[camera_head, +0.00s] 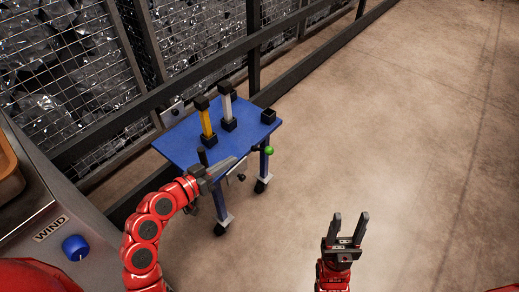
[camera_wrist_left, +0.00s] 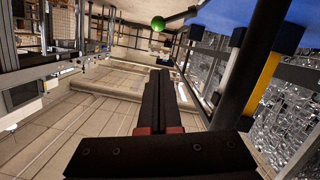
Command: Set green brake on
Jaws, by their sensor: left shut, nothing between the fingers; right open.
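A green ball knob (camera_head: 269,150) sits at the near right edge of a blue cart (camera_head: 186,142). It also shows in the left wrist view (camera_wrist_left: 158,22), beyond the fingertips and near the top of the picture. My left gripper (camera_head: 242,163) is shut and empty at the cart's near side, left of the green knob and apart from it. Its closed fingers also show in the left wrist view (camera_wrist_left: 159,75). My right gripper (camera_head: 349,222) is open and empty over the floor, right of the cart. The lever behind the knob is too small to make out.
The cart carries a yellow post (camera_head: 206,122), a white post (camera_head: 227,106) and an empty black socket (camera_head: 268,116). A wire mesh fence (camera_head: 75,65) stands behind it. A panel with a blue knob (camera_head: 75,247) marked WIND is at left. The floor at right is clear.

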